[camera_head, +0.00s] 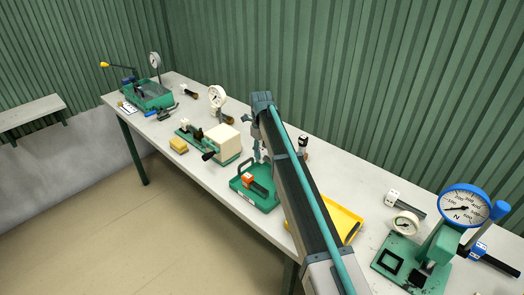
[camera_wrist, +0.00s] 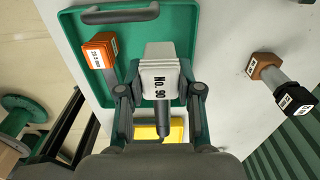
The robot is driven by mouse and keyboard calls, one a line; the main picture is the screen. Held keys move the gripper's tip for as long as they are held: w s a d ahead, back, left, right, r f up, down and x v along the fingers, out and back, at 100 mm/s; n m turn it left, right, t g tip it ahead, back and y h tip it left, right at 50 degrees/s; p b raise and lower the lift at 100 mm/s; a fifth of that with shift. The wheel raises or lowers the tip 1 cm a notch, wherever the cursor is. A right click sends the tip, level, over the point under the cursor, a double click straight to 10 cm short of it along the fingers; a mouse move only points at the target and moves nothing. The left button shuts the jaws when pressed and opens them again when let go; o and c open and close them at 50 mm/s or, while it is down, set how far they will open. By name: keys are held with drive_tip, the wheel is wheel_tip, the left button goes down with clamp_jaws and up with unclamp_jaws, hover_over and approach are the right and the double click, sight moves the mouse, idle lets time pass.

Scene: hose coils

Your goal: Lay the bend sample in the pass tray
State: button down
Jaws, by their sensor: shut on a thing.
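My gripper (camera_wrist: 160,91) is shut on a sample with a pale block head (camera_wrist: 161,72) marked "No. 90" and a dark rod. The held sample is over the near part of a green tray (camera_wrist: 185,22) in the wrist view; I cannot tell whether it touches the tray. The tray also shows in the head view (camera_head: 267,207), below my gripper (camera_head: 256,153). A sample with an orange head (camera_wrist: 100,48) lies in the tray, left of the held one. I cannot read which tray is the pass tray. My arm hides part of the head view.
A yellow tray (camera_head: 347,214) lies right of the green one.

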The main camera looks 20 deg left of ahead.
sight(261, 162)
drive_tip(key=shift+f+b, duration=1.05)
drive_tip(key=shift+f, duration=2.1)
drive_tip(key=shift+f, duration=0.55)
drive_tip(key=c, duration=0.7)
unclamp_jaws()
drive_tip(key=shift+r, duration=0.2)
drive_tip(key=shift+r+p, duration=1.6)
drive_tip(key=shift+r, duration=2.2)
drive_tip(key=shift+r, duration=0.15)
